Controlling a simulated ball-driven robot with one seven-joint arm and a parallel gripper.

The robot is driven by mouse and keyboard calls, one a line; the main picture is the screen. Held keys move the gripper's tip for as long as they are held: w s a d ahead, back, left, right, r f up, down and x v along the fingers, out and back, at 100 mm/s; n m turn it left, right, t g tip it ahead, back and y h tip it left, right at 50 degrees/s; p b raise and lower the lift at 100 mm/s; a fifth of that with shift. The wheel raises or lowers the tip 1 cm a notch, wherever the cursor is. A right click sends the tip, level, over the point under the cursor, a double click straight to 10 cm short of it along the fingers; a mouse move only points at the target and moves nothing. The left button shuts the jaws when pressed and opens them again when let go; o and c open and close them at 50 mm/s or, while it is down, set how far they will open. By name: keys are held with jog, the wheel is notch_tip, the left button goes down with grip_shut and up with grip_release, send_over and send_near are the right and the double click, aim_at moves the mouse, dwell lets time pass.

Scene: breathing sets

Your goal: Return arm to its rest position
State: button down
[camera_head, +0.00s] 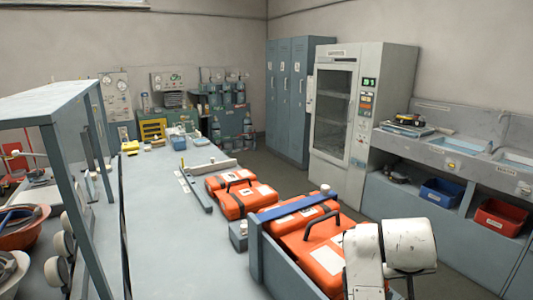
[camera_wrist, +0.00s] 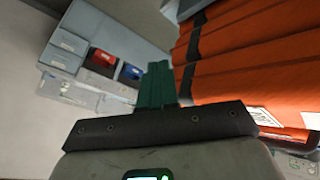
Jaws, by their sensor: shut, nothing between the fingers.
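My arm's white links (camera_head: 392,252) show at the lower right of the head view, in front of the nearest orange cases. My gripper's fingers are not distinguishable there. In the wrist view my gripper (camera_wrist: 157,72) has its green fingers pressed together with nothing between them. A large orange surface with a dark strap (camera_wrist: 240,60) fills the right of that view, close beside the fingers. I cannot tell whether they touch it.
Orange cases (camera_head: 245,201) lie on the long grey bench (camera_head: 160,225); nearer ones stand behind a grey partition (camera_head: 284,272). A shelf frame (camera_head: 50,112) rises at left. A tall cabinet (camera_head: 336,108) and a sink counter with a blue bin (camera_head: 443,192) and red bin (camera_head: 500,217) stand right.

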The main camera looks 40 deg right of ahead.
jog(key=s+a+f+n+t+y, duration=0.1)
jog(key=a+f+n+y, duration=0.15)
jog(key=a+f, duration=0.4)
jog(key=s+a+f+n+y, duration=0.1)
jog(key=a+f+n, duration=0.2)
jog(key=a+f, duration=0.35)
jog(key=s+a+f+n+y, duration=0.1)
jog(key=s+a+f+y, duration=0.1)
jog(key=s+a+f, duration=0.2)
jog(key=s+a+f+n+g+y, duration=0.1)
jog(key=s+a+f, duration=0.3)
jog(key=a, duration=0.5)
jog(key=shift+s+f+n+y, duration=0.35)
jog(key=shift+s+f+n, duration=0.1)
jog(key=shift+f, duration=0.5)
jog(key=shift+a, duration=0.1)
